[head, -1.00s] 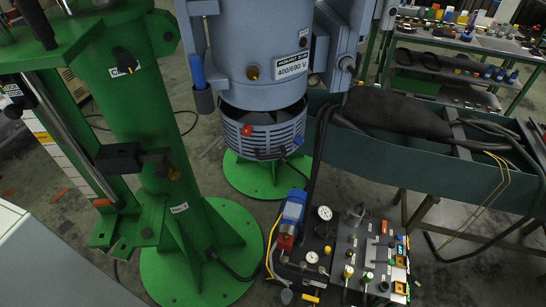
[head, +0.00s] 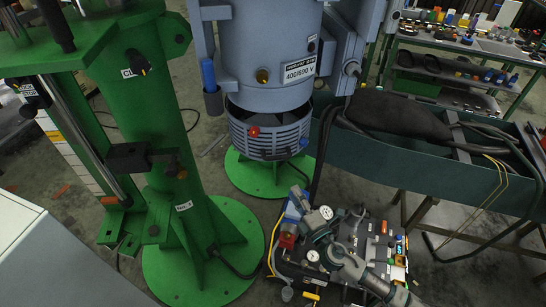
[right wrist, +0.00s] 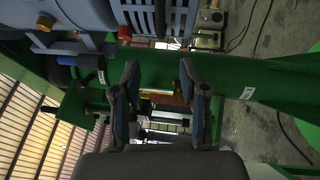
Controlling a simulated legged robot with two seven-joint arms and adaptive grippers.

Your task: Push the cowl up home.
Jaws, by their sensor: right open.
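The cowl (head: 268,140) is a blue-grey slatted ring with a red knob (head: 254,132), under the blue-grey motor housing (head: 262,60) in the head view. A dark gap shows between the cowl's rim and the housing, widest at the left. My right gripper (head: 308,208) is below and to the right of the cowl, apart from it, in front of the control unit. In the right wrist view my right gripper (right wrist: 158,80) is open, with nothing between its fingers. What looks like the slatted cowl (right wrist: 147,15) shows at the top edge there. My left gripper is not in view.
A green column stand (head: 150,130) is on the left. A control unit (head: 375,240) with gauges and knobs sits below my right arm. A dark green trough (head: 440,170) with a black cover is on the right. A round green base (head: 265,175) stands under the cowl.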

